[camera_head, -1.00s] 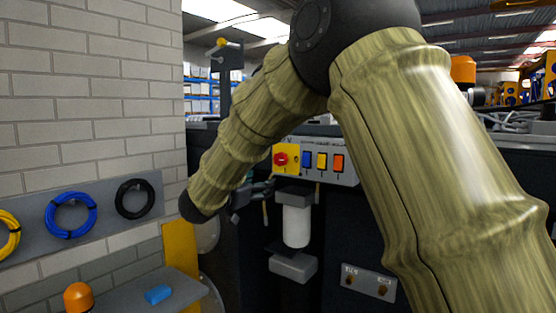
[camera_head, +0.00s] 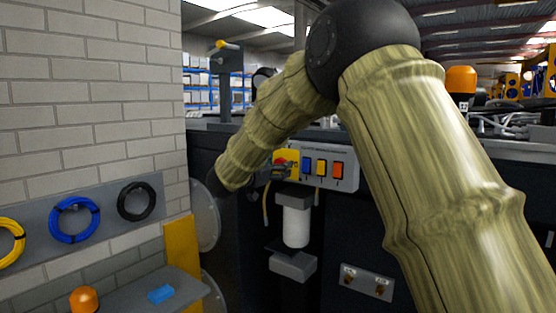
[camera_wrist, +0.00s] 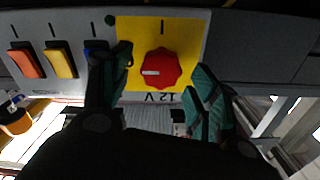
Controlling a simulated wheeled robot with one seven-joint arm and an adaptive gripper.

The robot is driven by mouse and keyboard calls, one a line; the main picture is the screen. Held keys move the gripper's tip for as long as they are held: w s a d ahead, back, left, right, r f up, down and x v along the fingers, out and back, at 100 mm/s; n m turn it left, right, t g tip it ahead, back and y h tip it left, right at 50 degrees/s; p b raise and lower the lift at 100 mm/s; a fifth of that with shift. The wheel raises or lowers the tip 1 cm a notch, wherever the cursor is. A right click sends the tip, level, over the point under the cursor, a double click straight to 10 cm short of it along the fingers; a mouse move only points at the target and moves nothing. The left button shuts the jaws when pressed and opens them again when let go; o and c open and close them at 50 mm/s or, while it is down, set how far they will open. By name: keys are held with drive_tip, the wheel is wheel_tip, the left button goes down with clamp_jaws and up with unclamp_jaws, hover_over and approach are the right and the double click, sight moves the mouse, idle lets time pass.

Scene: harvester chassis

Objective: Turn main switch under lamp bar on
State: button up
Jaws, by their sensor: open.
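The main switch is a red round knob (camera_wrist: 160,66) on a yellow plate (camera_wrist: 190,30) marked "12 V", which appears upside down in the wrist view. A white mark on the knob points left in that view. In the wrist view the two fingers of my gripper (camera_wrist: 162,76) are open, one on each side of the knob. A gap shows between the knob and the fingers; contact depth cannot be told.
The grey panel (camera_head: 346,156) also carries blue (camera_head: 306,165), yellow (camera_head: 322,167) and orange (camera_head: 339,168) rockers close beside the knob. In the wrist view the left finger overlaps the blue rocker. A white cylinder (camera_head: 296,226) hangs below. A brick wall (camera_head: 90,90) stands at left.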

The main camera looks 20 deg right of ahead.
drive_tip(key=shift+w+d, duration=0.3)
drive_tip(key=shift+d, duration=0.1)
drive_tip(key=c, duration=1)
drive_tip(key=shift+f, duration=0.1)
